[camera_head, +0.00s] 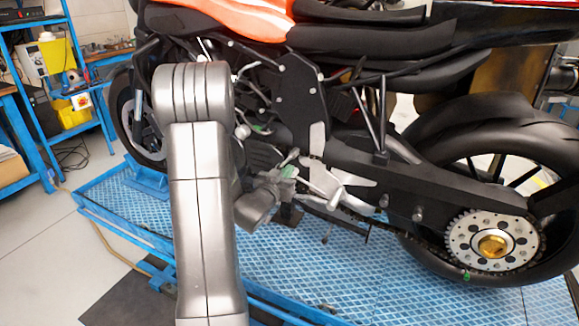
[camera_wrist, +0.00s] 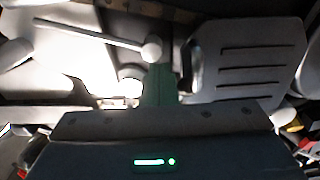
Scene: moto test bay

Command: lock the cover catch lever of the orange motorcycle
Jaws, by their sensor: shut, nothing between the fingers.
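The motorcycle with its orange bodywork (camera_head: 235,18) stands on a blue platform. A pale lever with a round knob (camera_wrist: 152,50) runs from the upper left to the middle of the wrist view and looks like the cover catch lever. In the head view a small pale knob (camera_head: 295,153) shows just above my gripper (camera_head: 288,172). In the wrist view my gripper's greenish fingers (camera_wrist: 160,72) are shut and empty, with their tips close by the knob. I cannot tell whether they touch it. The lever's far end and pivot are not clear.
A grey plate with slots (camera_wrist: 250,60) lies right of the fingers. The rear wheel (camera_head: 490,190) and its sprocket stand at the right. The blue platform (camera_head: 330,270) lies below the bike. A blue shelf (camera_head: 55,80) with yellow bins stands at the left.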

